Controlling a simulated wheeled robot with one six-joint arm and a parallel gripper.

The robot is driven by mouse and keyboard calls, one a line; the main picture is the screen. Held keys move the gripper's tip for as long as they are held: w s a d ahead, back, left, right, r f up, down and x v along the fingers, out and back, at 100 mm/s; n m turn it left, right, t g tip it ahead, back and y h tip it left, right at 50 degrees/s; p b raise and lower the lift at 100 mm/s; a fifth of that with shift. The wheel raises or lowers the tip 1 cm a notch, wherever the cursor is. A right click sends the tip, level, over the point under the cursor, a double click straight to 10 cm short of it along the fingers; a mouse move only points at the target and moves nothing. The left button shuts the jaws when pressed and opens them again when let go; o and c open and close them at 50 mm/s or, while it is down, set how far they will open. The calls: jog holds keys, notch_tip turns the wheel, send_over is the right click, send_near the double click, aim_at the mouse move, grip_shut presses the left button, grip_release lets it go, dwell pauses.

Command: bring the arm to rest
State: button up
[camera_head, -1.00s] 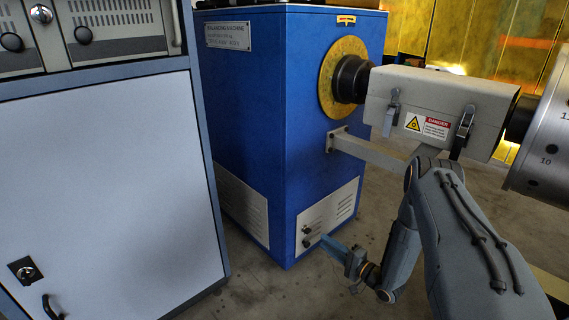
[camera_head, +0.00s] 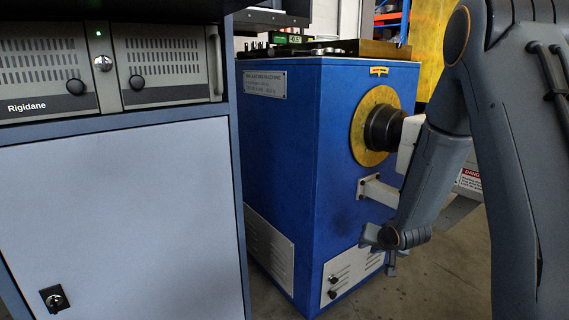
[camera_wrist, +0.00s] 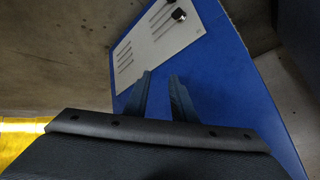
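My arm (camera_head: 515,150) hangs bent at the right of the head view, with its forearm slanting down to the left. My gripper (camera_head: 390,262) is at the low end, in front of the blue balancing machine's (camera_head: 285,150) lower right face. In the wrist view my gripper (camera_wrist: 160,76) shows two fingers apart, with nothing between them. The machine's blue side and vented white panel (camera_wrist: 160,45) lie beyond the fingers. In the head view the fingers are small and partly hidden by the wrist.
A grey cabinet (camera_head: 120,220) stands close on the left. The machine's yellow disc (camera_head: 366,125), dark spindle (camera_head: 384,128) and pale bracket (camera_head: 380,190) face my arm. A pale housing with a danger label (camera_head: 470,178) is partly behind my arm. Bare floor (camera_head: 455,270) shows below.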

jog(key=s+a+r+n+g, duration=0.1)
jog(key=s+a+r+g, duration=0.15)
jog(key=s, duration=0.65)
jog(key=s+a+r+n+g, duration=0.2)
jog(key=s+r, duration=0.2)
jog(key=s, duration=0.5)
jog(key=s+a+r+n+g, duration=0.15)
jog(key=s+r, duration=0.25)
jog(key=s, duration=0.5)
jog(key=s+a+r+n+g+y+p, duration=0.1)
jog(key=s+a+r+n, duration=0.3)
jog(key=s+a, duration=0.55)
jog(key=s+a+r+n+g, duration=0.2)
jog(key=s+a+r, duration=0.4)
jog(key=a, duration=0.6)
jog(key=d+r+m+p, duration=0.2)
jog(key=d+r+p, duration=0.4)
jog(key=r+p, duration=0.3)
jog(key=d+r+m+h+p, duration=0.1)
jog(key=d+r+p, duration=0.6)
jog(key=p, duration=0.9)
jog(key=s+d+r+m+p, duration=0.1)
jog(key=d+r+m+p, duration=0.2)
jog(key=d+r+p, duration=0.4)
notch_tip(320, 180, up, 4)
jog(key=p, duration=0.5)
jog(key=shift+d+r+h, duration=0.15)
jog(key=shift+r+h, duration=0.05)
jog(key=shift+h, duration=0.2)
